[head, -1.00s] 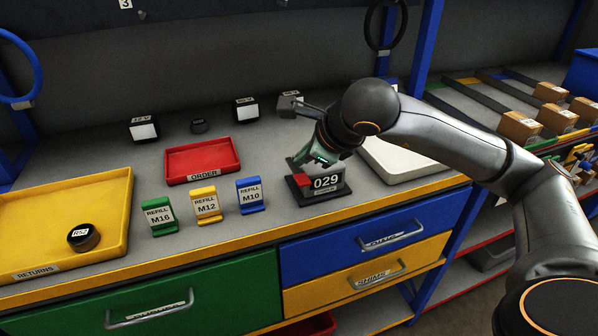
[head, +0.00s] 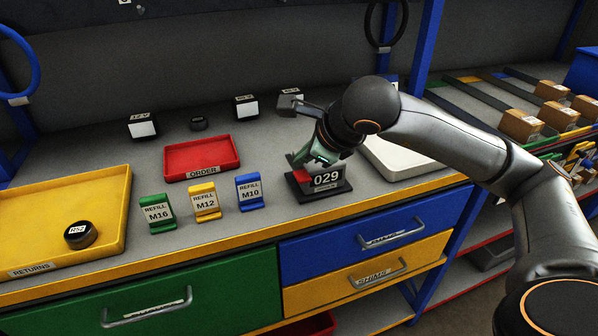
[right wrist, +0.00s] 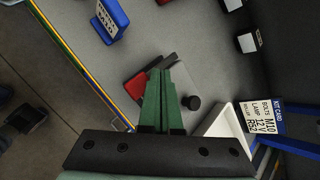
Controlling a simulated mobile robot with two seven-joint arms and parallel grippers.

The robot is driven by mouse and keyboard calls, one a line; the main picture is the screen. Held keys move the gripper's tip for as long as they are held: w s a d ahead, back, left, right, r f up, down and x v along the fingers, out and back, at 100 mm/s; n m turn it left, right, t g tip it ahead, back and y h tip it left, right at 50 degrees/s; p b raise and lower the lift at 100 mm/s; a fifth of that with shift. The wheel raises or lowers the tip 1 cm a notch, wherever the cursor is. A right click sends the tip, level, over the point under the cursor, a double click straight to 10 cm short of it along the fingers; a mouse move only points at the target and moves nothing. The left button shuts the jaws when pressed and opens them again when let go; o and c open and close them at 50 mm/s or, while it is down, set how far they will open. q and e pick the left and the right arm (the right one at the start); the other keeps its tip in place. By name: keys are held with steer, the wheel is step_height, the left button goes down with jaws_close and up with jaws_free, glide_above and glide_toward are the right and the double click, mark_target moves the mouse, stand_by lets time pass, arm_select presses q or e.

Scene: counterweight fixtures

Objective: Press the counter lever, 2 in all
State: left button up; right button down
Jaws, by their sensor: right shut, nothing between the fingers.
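The counter (head: 327,180) stands on the bench on a dark base, and its display reads 029. Its red lever (head: 301,177) is at the left of the display; in the right wrist view the red lever (right wrist: 136,88) shows beside the fingertips. My right gripper (head: 298,163) is shut and empty, with its green fingers (right wrist: 162,78) just above the lever and counter. I cannot tell whether the fingertips touch the lever. My left gripper is not in view.
A red order tray (head: 203,166), a yellow returns tray (head: 118,222) and green, yellow and blue refill cards (head: 205,203) are to the left. A white tray (head: 412,165) lies right of the counter, behind my arm. Drawers (head: 375,236) are below.

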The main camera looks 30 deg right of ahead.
mark_target(305, 174)
steer(key=shift+f+b, duration=0.7)
stand_by(1.0)
steer(key=shift+s+a+f+b, duration=0.1)
steer(key=shift+s+f+b, duration=0.2)
steer(key=shift+f+b, duration=0.3)
steer(key=shift+s+f+b, duration=0.15)
steer(key=shift+f+b, duration=0.45)
steer(key=shift+b, duration=0.05)
stand_by(1.1)
steer(key=shift+r, duration=0.1)
steer(key=shift+w+d+r+p, duration=0.15)
steer(key=shift+w+r+p, duration=0.1)
steer(key=shift+r+p, duration=0.25)
steer(key=shift+w+d+r+p, duration=0.2)
steer(key=shift+r+p, duration=0.1)
steer(key=shift+r, duration=0.25)
steer(key=shift+w+r+p, duration=0.1)
steer(key=shift+r+p, duration=0.2)
steer(key=shift+r, duration=0.15)
step_height(305, 174, up, 5)
steer(key=p, duration=0.3)
steer(key=shift+w+f, duration=0.1)
steer(key=shift+f, duration=0.1)
